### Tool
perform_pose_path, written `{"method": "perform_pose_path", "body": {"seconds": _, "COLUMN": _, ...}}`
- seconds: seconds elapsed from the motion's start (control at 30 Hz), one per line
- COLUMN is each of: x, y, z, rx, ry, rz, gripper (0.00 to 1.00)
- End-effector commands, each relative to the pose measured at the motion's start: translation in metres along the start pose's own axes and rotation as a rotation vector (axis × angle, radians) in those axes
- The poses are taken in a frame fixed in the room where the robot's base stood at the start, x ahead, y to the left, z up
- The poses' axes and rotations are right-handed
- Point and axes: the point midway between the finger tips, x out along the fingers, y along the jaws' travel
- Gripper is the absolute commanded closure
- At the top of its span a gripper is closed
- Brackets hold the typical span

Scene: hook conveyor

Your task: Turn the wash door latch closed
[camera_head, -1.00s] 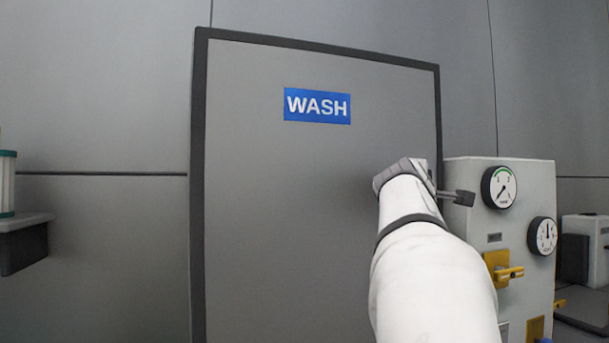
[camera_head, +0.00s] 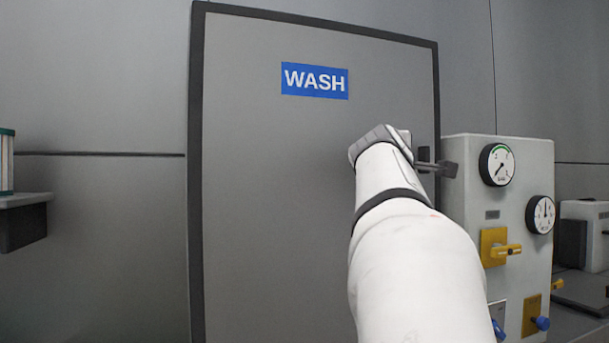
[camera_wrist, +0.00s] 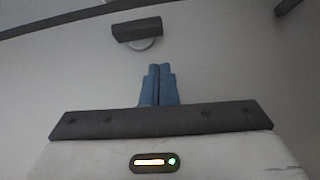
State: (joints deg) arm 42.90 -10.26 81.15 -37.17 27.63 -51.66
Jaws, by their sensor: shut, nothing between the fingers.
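The wash door (camera_head: 270,200) is a grey panel with a dark frame and a blue WASH sign (camera_head: 314,80). A dark latch (camera_head: 445,169) shows at the door's right edge in the head view, with its bar roughly level. In the wrist view the latch's dark bar (camera_wrist: 137,29) sits on a round grey base. My gripper's blue fingers (camera_wrist: 158,70) are shut and empty, just below the bar in the picture, with a gap showing. In the head view my white arm reaches to the door's right side, and the fingertips are hidden behind my wrist.
A pale panel box (camera_head: 510,205) with gauges (camera_head: 497,165) and yellow valves stands right of the door, close to the latch. A dark shelf (camera_head: 22,222) juts out at the left. The door face left of my arm is clear.

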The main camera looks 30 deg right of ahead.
Motion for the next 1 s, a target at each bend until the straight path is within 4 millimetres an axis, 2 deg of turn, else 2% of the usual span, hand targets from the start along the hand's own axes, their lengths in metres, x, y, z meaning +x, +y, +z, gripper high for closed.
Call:
{"method": "perform_pose_path", "body": {"seconds": 0.03, "x": -0.015, "y": -0.004, "z": -0.002, "rx": 0.001, "ry": 0.005, "rz": 0.005, "gripper": 1.0}}
{"method": "perform_pose_path", "body": {"seconds": 0.2, "x": -0.055, "y": -0.006, "z": -0.001, "rx": 0.001, "ry": 0.005, "rz": 0.004, "gripper": 1.0}}
{"method": "perform_pose_path", "body": {"seconds": 0.4, "x": -0.087, "y": -0.007, "z": -0.001, "rx": 0.0, "ry": 0.005, "rz": 0.001, "gripper": 1.0}}
{"method": "perform_pose_path", "body": {"seconds": 0.6, "x": -0.099, "y": -0.007, "z": 0.0, "rx": -0.001, "ry": 0.003, "rz": 0.0, "gripper": 1.0}}
{"method": "perform_pose_path", "body": {"seconds": 1.0, "x": -0.099, "y": -0.006, "z": 0.0, "rx": -0.001, "ry": 0.001, "rz": -0.001, "gripper": 1.0}}
